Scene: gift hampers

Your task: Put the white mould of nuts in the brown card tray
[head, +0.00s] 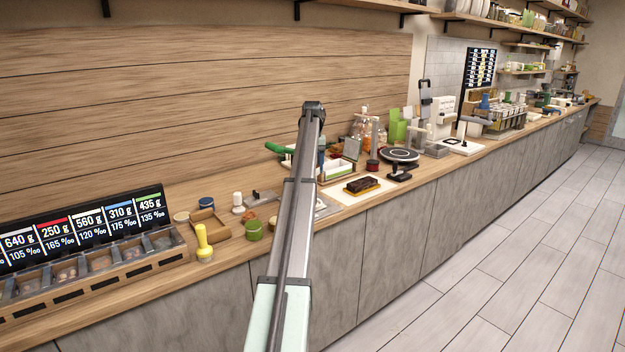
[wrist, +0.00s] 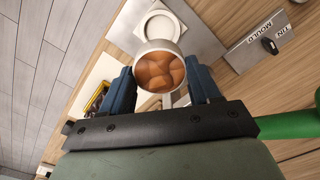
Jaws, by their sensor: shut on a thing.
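The white mould of nuts (wrist: 160,47) is between the blue fingers of my gripper (wrist: 161,80) in the wrist view. The fingers are shut on its sides, and brown nuts fill its open top. In the wrist view the mould is in front of a white round piece on a grey plate; I cannot tell the gap between them. In the head view my arm hides the mould and most of my gripper. A brown tray (head: 210,232), which looks like the card tray, lies on the counter left of my arm, with no mould seen in it.
A white jar (head: 238,203) is behind. A dark block on a white board (head: 350,196) lies right of my arm.

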